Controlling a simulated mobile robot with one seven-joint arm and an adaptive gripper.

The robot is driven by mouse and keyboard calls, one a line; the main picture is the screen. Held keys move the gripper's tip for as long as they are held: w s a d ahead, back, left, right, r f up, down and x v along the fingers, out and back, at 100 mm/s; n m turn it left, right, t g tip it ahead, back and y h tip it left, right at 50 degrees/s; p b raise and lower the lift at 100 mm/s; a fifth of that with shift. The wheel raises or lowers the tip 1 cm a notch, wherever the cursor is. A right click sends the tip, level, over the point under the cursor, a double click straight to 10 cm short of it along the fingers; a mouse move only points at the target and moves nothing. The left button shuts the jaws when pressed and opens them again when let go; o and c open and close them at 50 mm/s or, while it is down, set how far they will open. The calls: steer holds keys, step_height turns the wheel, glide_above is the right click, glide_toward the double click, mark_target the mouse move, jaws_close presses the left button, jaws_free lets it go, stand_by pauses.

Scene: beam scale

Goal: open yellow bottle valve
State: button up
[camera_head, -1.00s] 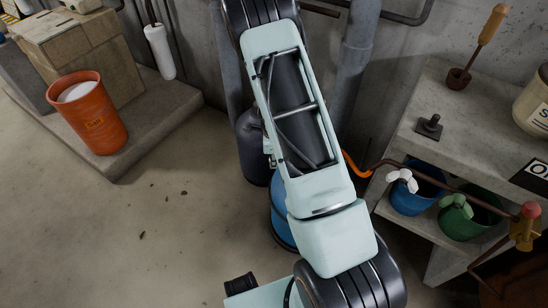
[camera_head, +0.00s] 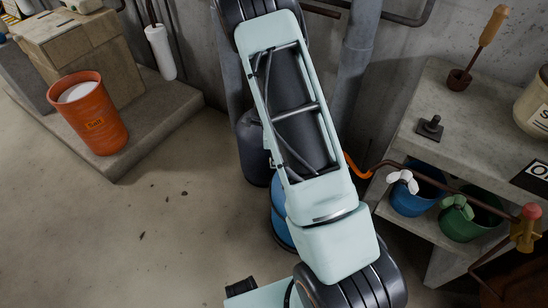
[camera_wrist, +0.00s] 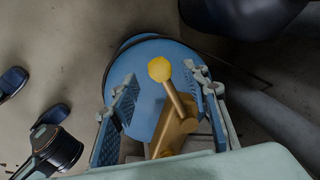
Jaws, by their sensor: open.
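The yellow valve (camera_wrist: 172,125) shows in the wrist view, with a stem that ends in a bright yellow knob (camera_wrist: 159,69). It sits above a round blue bottle top (camera_wrist: 148,58). My gripper (camera_wrist: 162,92) is open, with one blue-grey finger on each side of the valve. The fingers look apart from the knob and the stem. In the head view the blue bottle (camera_head: 282,222) shows only in part behind my arm. My arm hides the valve and the gripper there.
A dark cylinder (camera_head: 252,148) stands behind my arm. A shelf at the right holds a blue bucket (camera_head: 408,200) and a green bucket (camera_head: 470,222), with pipes and a red-topped valve (camera_head: 526,226) in front. An orange bucket (camera_head: 92,115) stands at the left.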

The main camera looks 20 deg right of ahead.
step_height(320, 180, up, 8)
steer(key=s, duration=0.1)
steer(key=shift+s+a+r, duration=0.25)
steer(key=shift+s+a, duration=0.05)
stand_by(0.3)
